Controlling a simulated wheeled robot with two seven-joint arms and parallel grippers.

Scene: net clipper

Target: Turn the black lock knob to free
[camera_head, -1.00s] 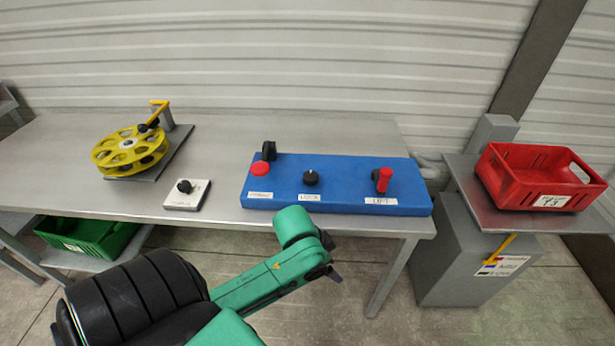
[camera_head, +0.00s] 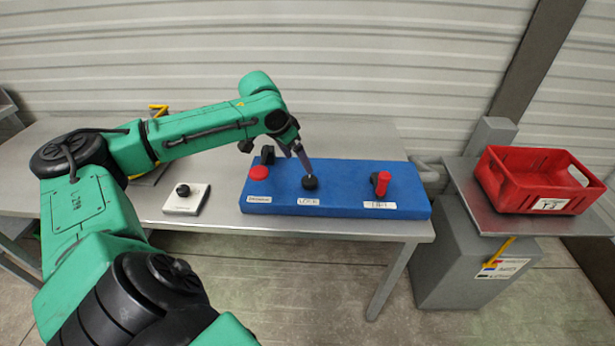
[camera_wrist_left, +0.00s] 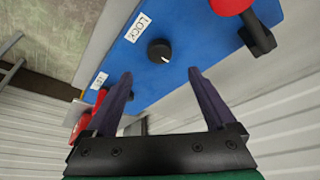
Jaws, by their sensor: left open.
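The black lock knob (camera_head: 310,183) sits on the blue panel (camera_head: 345,178), behind the white LOCK label (camera_head: 308,201). In the left wrist view the round knob (camera_wrist_left: 160,51) shows a white pointer mark on its edge facing the gripper. My left gripper (camera_head: 298,162) is just above and behind the knob in the head view, with fingers angled down. In the left wrist view the two fingers of the gripper (camera_wrist_left: 160,73) are spread, and the knob lies ahead of the gap, apparently not between the tips. My right gripper is not in view.
On the panel, a red button (camera_head: 259,173) and a black part (camera_head: 267,154) stand left of the knob. A red-handled lever (camera_head: 382,183) stands right. A white plate with a small black knob (camera_head: 183,191) lies left. A red crate (camera_head: 541,180) stands far right.

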